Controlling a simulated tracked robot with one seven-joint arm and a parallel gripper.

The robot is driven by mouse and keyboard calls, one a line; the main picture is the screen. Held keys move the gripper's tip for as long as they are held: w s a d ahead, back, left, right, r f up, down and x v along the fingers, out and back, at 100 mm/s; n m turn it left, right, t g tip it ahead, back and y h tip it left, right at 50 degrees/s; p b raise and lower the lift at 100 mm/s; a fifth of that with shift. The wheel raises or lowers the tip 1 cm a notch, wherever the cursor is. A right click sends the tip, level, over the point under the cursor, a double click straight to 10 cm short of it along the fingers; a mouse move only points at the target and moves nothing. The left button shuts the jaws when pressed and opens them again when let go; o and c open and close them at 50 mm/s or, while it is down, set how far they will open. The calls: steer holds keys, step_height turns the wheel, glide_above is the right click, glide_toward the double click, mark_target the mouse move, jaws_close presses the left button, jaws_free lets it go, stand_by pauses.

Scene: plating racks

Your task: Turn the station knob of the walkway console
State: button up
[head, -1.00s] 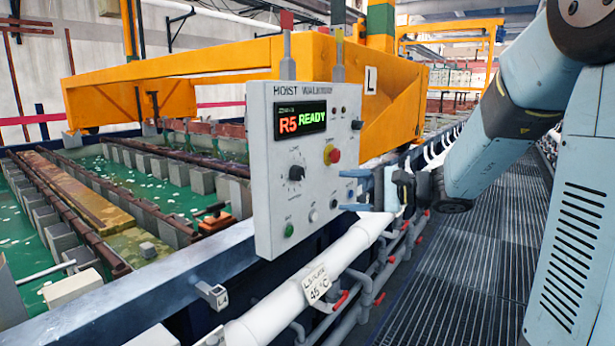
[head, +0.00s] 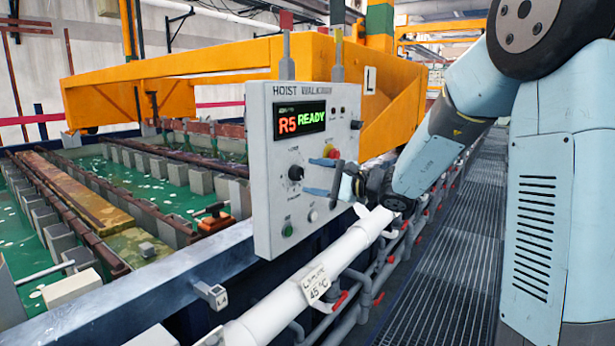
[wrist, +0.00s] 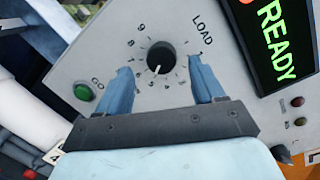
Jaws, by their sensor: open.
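The walkway console (head: 262,190) is a pale grey panel with a screen (head: 301,117) reading "R5 READY". Its station knob (head: 296,172) is a round black knob with a numbered dial and a "LOAD" mark. In the wrist view the knob (wrist: 160,57) sits between and just beyond the fingertips, with its white pointer line toward the low numbers. My gripper (head: 308,178) is in front of the panel, to the right of the knob in the head view. In the wrist view my gripper (wrist: 159,75) is open, one blue finger on each side of the knob, with gaps between.
A green button (wrist: 84,92) lies close to the left finger in the wrist view. A red mushroom button (head: 331,151) is above my gripper. A white pipe (head: 320,268) runs below the console. The grated walkway (head: 440,270) is clear.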

mark_target(299, 175)
steer(key=shift+x, duration=1.55)
steer(key=shift+c, duration=0.4)
steer(key=c, duration=0.9)
steer(key=shift+d, duration=0.25)
steer(key=shift+c, duration=0.5)
steer(key=shift+a, duration=0.15)
steer(key=shift+m, duration=0.3)
steer(key=shift+f, duration=0.1)
steer(key=shift+a+m+y, duration=0.1)
steer(key=shift+m+y, duration=0.2)
steer(key=shift+m, duration=2.3)
